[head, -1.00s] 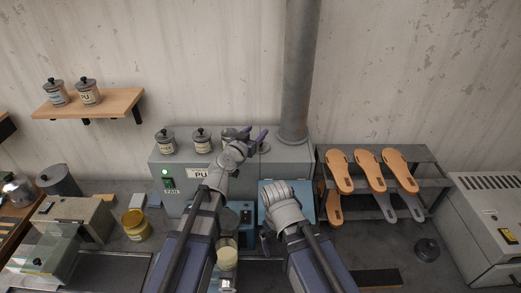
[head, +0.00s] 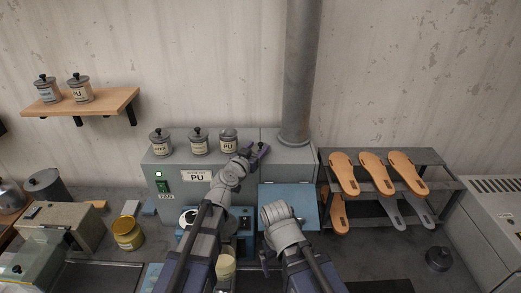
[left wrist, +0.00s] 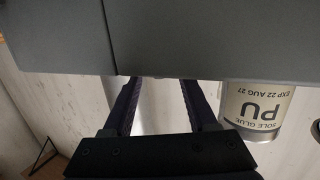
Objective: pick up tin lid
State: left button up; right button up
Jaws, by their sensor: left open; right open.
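Two more lidded tins stand on the grey cabinet (head: 197,182), left of the third. A metal duct (head: 298,80) rises behind. A rack (head: 385,157) of insoles stands right. A yellow tin (head: 128,234) and a dark knobbed disc (head: 438,259) are on the bench.

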aim_at(262, 143)
pick_arm(q)
jog(key=shift+b+x, duration=0.3)
jog(key=shift+x, duration=2.9)
jog(key=shift+r, duration=0.1)
jog(key=shift+c, duration=0.2)
grip_shut()
